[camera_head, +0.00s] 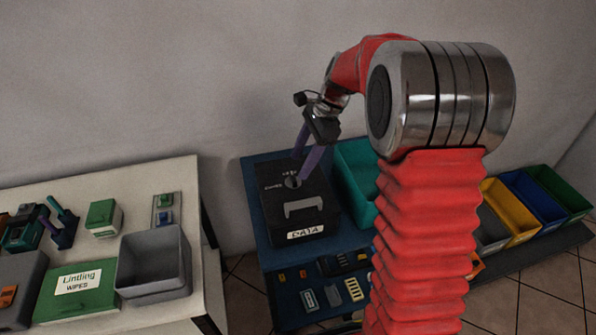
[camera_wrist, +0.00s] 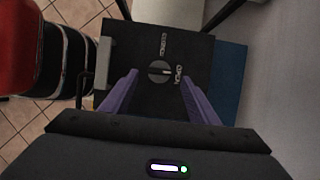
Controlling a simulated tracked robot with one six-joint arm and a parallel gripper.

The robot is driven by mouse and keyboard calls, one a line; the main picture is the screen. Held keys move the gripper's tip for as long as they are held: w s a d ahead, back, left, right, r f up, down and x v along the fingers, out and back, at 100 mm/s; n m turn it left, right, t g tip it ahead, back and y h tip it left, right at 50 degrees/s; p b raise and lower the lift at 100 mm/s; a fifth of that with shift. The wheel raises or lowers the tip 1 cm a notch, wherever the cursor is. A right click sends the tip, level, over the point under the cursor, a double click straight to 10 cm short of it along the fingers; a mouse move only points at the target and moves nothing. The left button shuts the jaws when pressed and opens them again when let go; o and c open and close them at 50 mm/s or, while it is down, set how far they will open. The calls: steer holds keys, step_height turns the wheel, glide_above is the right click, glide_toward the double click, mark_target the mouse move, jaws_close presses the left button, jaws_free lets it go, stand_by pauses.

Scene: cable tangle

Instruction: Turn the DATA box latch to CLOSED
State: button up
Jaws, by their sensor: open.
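The black DATA box (camera_head: 318,212) stands on the blue table, with a handle and a white DATA label on its front. On its lid is the round latch knob (camera_head: 293,181), also seen in the wrist view (camera_wrist: 160,71). The words CLOSED (camera_wrist: 163,43) and OPEN (camera_wrist: 178,76) are printed around it. The knob's light mark appears to point toward OPEN. My gripper (camera_head: 302,164) is just above the lid with its purple fingers apart and empty. In the wrist view my gripper (camera_wrist: 160,78) has one finger on each side of the knob; I cannot tell whether they touch anything.
A teal bin (camera_head: 352,172) stands close to the right of the box. Several small parts (camera_head: 335,290) lie in front of it. On the left, a white table (camera_head: 185,180) holds a grey bin (camera_head: 154,262) and a green wipes box (camera_head: 77,294). Coloured bins (camera_head: 510,212) stand at right.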

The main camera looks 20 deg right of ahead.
mark_target(294, 176)
steer(key=x, duration=0.4)
steer(key=shift+a+f, duration=0.15)
steer(key=shift+f, duration=0.25)
steer(key=shift+c, duration=0.5)
steer(key=c, duration=0.9)
steer(key=shift+d, duration=0.35)
steer(key=shift+c, duration=0.2)
steer(key=shift+a, duration=0.3)
